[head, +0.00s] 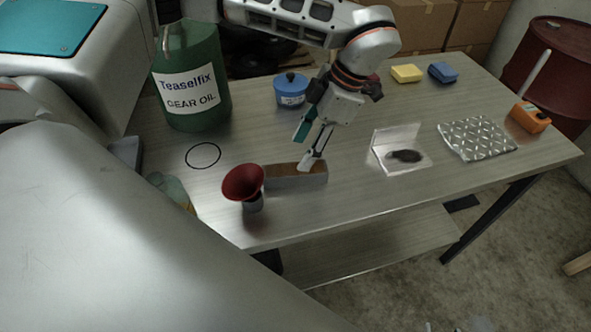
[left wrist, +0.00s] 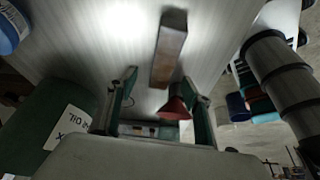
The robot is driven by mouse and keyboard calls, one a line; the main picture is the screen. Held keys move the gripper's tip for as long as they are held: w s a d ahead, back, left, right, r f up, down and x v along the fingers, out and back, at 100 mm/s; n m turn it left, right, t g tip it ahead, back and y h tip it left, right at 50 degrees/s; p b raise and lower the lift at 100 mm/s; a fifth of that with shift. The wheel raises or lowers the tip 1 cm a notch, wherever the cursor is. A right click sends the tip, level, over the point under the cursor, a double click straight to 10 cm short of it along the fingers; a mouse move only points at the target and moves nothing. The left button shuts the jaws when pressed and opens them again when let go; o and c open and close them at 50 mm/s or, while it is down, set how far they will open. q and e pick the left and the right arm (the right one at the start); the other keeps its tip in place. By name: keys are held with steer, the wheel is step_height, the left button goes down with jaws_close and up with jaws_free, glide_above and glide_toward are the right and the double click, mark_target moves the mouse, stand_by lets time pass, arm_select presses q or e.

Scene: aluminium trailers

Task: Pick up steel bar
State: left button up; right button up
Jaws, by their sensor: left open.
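My left gripper (head: 304,153) is open and empty, above and just behind the bar, with one fingertip overlapping the bar's far edge in the head view. I cannot tell whether they touch. In the left wrist view the bar (left wrist: 170,50) lies beyond the two spread fingers (left wrist: 161,92), not between them. My right gripper is not in view.
A red funnel (head: 243,183) stands close left of the bar. A green gear oil jug (head: 190,110) and a blue pot (head: 291,90) stand behind. A clear bracket (head: 397,148), tread plate (head: 477,138) and orange device (head: 530,117) are to the right. The table's front centre is clear.

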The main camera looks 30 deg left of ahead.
mark_target(295, 169)
arm_select(q)
steer(key=x, duration=0.7)
steer(key=shift+d+f+p, duration=0.1)
steer(key=shift+d+p, duration=0.2)
steer(key=shift+p, duration=0.1)
jaws_close()
